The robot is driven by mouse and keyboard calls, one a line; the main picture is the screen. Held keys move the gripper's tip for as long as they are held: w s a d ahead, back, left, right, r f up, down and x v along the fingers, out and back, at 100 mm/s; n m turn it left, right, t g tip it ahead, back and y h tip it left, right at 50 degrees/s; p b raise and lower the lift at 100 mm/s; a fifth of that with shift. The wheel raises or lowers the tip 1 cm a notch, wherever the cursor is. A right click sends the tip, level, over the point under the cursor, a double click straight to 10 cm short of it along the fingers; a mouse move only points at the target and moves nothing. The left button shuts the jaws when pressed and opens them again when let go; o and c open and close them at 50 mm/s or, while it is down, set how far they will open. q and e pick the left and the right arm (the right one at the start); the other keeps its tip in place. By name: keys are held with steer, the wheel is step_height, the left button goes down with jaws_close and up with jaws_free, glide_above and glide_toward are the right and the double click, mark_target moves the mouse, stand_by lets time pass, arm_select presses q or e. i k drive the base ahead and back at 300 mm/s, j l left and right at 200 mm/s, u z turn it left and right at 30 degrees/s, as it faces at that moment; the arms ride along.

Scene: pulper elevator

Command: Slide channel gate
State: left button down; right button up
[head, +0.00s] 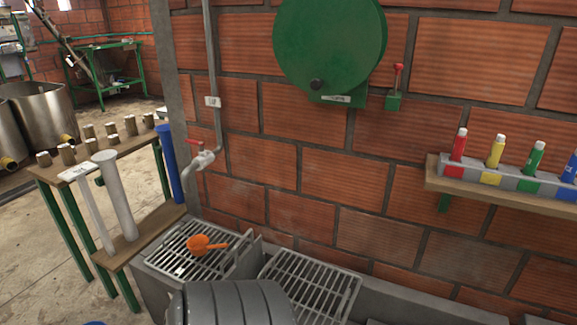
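A grey upright plate (247,256), which looks like the channel gate, stands between two slatted metal grates at the lower middle of the head view. The left grate (188,252) has an orange scoop (205,244) lying on it. The right grate (312,284) is bare. A grey ribbed rounded body (232,304) at the bottom edge hides part of the channel and the lower end of the plate. Neither of my grippers is in view.
A pipe with a red-handled valve (203,158) comes down above the left grate. A wooden bench (125,150) with tubes and small cylinders stands left. A green round housing (330,42) and red-knobbed lever (397,82) are on the brick wall. A shelf (480,187) holds coloured tubes right.

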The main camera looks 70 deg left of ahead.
mark_target(250, 264)
steer(key=u, duration=0.85)
steer(key=k+u, duration=0.1)
steer(key=u, duration=0.75)
steer(key=k+u, duration=0.1)
steer(key=u, duration=0.8)
